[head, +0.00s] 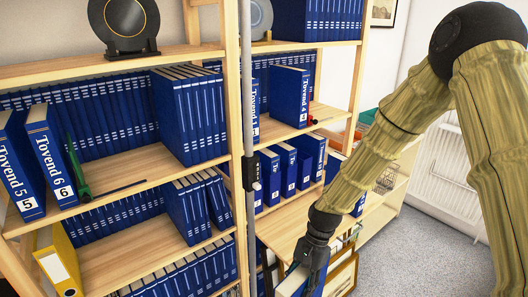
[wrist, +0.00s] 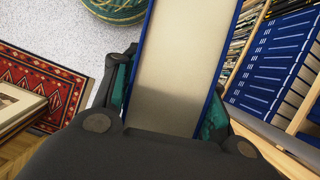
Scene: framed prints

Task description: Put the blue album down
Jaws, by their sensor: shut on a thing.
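The blue album (wrist: 180,65) is in my gripper, its pale page block facing the wrist camera and its blue cover edges on both sides. My gripper (wrist: 170,95) is shut on it, with one finger on each side. In the head view my gripper (head: 312,262) hangs low in front of the shelf's right section, and part of the album (head: 293,283) shows at the bottom edge, its lower end cut off. The album's far end is also out of the wrist view.
A wooden shelf (head: 120,188) holds rows of blue volumes; bare board shows on several levels. A pale wooden surface (head: 283,232) lies beside my gripper. A metal pole (head: 247,120) stands in front. A red patterned rug (wrist: 62,85) and a green round item (wrist: 113,8) lie on the floor.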

